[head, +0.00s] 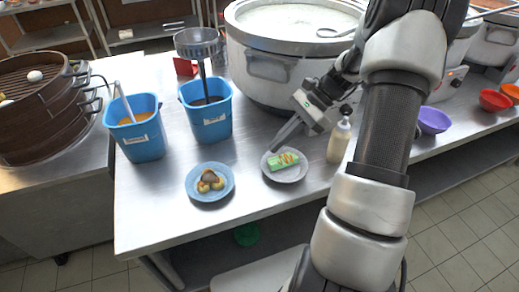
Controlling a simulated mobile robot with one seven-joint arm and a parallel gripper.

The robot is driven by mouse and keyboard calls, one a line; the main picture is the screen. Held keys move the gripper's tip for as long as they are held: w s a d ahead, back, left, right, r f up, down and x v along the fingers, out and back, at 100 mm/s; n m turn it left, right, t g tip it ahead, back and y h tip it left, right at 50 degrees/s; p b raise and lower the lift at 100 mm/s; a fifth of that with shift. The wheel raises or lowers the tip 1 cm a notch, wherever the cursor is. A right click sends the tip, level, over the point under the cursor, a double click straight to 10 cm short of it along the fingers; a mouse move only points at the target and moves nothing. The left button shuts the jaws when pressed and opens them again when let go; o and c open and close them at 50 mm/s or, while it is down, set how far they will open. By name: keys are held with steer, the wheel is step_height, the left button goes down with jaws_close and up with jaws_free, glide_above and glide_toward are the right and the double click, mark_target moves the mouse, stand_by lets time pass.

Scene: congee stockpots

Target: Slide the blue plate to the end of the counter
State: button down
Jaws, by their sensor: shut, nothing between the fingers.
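The blue plate (194,194) lies on the metal counter (150,222) near its front edge, toward the counter's left end. Brown and yellowish food pieces (211,181) sit on it. My gripper (274,148) is shut and empty. It points down and left, over or just beside the back of a pale plate (297,177) that holds a green item (283,161). The gripper is to the right of the blue plate and apart from it. I cannot tell whether the fingertips touch the pale plate.
Two blue buckets (140,150) (210,128) stand behind the blue plate. A large stockpot (270,72) is at the back, and a bottle (339,140) stands right of the pale plate. The counter left of the blue plate is clear. A steamer (40,125) sits beyond a gap.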

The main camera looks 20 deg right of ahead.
steer(key=b+x, duration=0.1)
steer(key=x, duration=0.8)
steer(key=shift+d, duration=0.1)
steer(key=a, duration=0.3)
steer(key=shift+s+a+b, duration=0.1)
steer(key=shift+a+b, duration=0.1)
steer(key=shift+b, duration=0.15)
steer(key=shift+a, duration=0.35)
steer(key=a, duration=0.6)
steer(key=a+p, duration=0.1)
steer(key=a, duration=1.2)
steer(key=shift+s+p, duration=0.35)
steer(key=shift+s, duration=0.05)
